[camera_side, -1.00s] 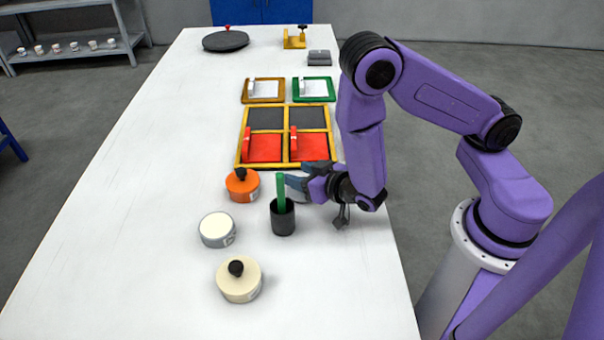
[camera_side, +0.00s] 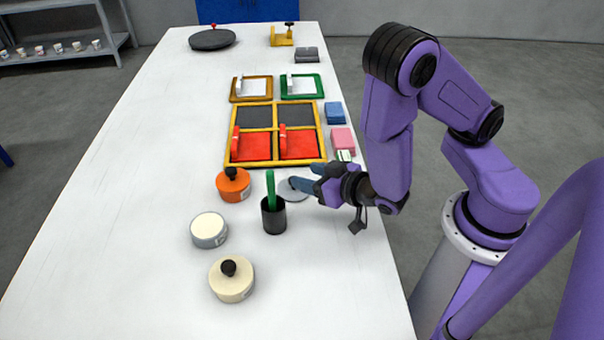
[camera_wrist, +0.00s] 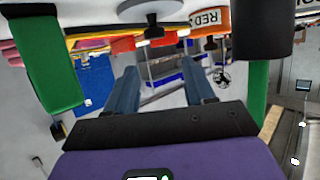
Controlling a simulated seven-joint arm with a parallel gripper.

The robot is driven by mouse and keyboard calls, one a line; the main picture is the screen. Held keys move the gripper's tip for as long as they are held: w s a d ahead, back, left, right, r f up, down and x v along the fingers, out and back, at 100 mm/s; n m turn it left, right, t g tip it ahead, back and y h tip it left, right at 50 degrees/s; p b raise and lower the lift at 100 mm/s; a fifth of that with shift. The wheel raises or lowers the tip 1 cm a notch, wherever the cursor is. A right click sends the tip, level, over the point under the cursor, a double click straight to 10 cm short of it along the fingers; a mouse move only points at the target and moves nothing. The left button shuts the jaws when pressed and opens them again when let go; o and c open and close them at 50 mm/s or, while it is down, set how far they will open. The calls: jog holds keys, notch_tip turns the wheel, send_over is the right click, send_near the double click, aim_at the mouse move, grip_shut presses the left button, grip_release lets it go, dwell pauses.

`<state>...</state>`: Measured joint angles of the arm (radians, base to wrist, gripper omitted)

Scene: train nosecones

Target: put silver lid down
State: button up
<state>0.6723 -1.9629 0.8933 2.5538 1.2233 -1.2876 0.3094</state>
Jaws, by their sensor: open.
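The silver lid (camera_side: 291,190), a flat grey disc with a dark knob, lies on the white table just right of the black cup. It also shows at the top of the upside-down wrist view (camera_wrist: 150,10), with its knob pointing down in the picture. My gripper (camera_side: 306,185) is open, its blue fingers beside the lid on its right side, partly overlapping it in the side view. In the wrist view the gripper's fingers (camera_wrist: 161,85) are spread with nothing between them. An open silver tin (camera_side: 209,230) with cream contents stands to the left, without a lid.
A black cup (camera_side: 273,215) with a green stick (camera_side: 270,188) stands close left of the lid. An orange tin (camera_side: 233,185) and a cream tin (camera_side: 231,281) have lids on. A yellow-framed tray (camera_side: 231,157) lies behind. The table's front left is clear.

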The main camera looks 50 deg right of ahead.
jog(key=shift+s+r, duration=0.15)
jog(key=shift+s, duration=0.2)
jog(key=shift+s+a+f+g, duration=0.15)
jog(key=shift+a+f+g, duration=0.05)
jog(key=shift+a+g, duration=0.2)
jog(key=s+a+g+y, duration=0.1)
jog(key=a, duration=0.1)
jog(key=s+a+n+g+y, duration=0.1)
jog(key=s+a+g, duration=0.1)
jog(key=s+a+g+y, duration=0.1)
jog(key=a+g, duration=0.1)
jog(key=shift+s+a+f+n, duration=0.15)
jog(key=shift+s+f+n, duration=0.15)
jog(key=s+r+n+g+y, duration=0.1)
jog(key=s+r+n+g, duration=0.65)
jog(key=s, duration=0.35)
jog(key=s+d+r+n+h, duration=0.1)
jog(key=d+r+n+h, duration=0.2)
jog(key=d+r, duration=0.3)
jog(key=d+n, duration=0.1)
jog(key=d, duration=0.4)
